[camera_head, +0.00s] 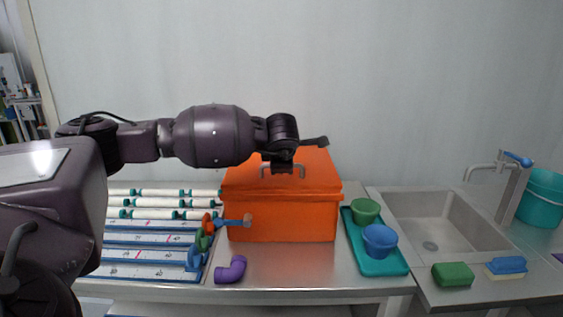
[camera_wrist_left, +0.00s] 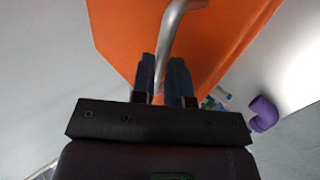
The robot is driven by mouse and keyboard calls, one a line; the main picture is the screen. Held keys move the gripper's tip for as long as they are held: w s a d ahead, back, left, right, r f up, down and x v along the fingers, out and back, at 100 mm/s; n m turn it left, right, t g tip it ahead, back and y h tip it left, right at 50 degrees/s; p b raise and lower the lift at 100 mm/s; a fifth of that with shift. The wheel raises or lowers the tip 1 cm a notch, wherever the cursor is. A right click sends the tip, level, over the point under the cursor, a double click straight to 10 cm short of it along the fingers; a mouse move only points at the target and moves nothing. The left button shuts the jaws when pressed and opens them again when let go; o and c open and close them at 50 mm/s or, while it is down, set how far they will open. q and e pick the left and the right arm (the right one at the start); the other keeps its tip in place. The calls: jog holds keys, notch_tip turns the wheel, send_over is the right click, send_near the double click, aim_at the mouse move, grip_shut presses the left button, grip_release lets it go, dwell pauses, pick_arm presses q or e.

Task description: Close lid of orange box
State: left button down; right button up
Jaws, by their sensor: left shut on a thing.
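The orange box (camera_head: 282,220) stands on the metal table, with its orange lid (camera_head: 325,172) over its top. The lid looks down on the box, but my arm hides part of it, so I cannot tell whether it is fully seated. A grey bar handle (camera_head: 267,168) is on the lid's front part. My left gripper (camera_head: 283,165) is over it and shut on it. In the left wrist view the handle (camera_wrist_left: 173,30) runs between the fingers of my left gripper (camera_wrist_left: 165,82), with orange surface (camera_wrist_left: 225,35) beyond. My right gripper is not in view.
White membrane vessels (camera_head: 165,203) and blue-edged racks (camera_head: 150,256) lie left of the box. A purple elbow (camera_head: 229,272) lies in front. A teal tray (camera_head: 394,261) with green (camera_head: 366,211) and blue (camera_head: 380,241) cups is at right, beside a sink (camera_head: 440,225).

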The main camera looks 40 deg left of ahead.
aim_at(282, 179)
pick_arm(q)
jog(key=f, duration=0.3)
jog(key=shift+s+d+g, duration=0.3)
jog(key=shift+d, duration=0.05)
jog(key=c, duration=1.1)
grip_release()
jog(key=shift+f, duration=0.1)
jog(key=v, duration=0.4)
jog(key=p+v, duration=0.1)
jog(key=v, duration=0.6)
jog(key=shift+a+r, duration=0.2)
jog(key=shift+r, duration=0.5)
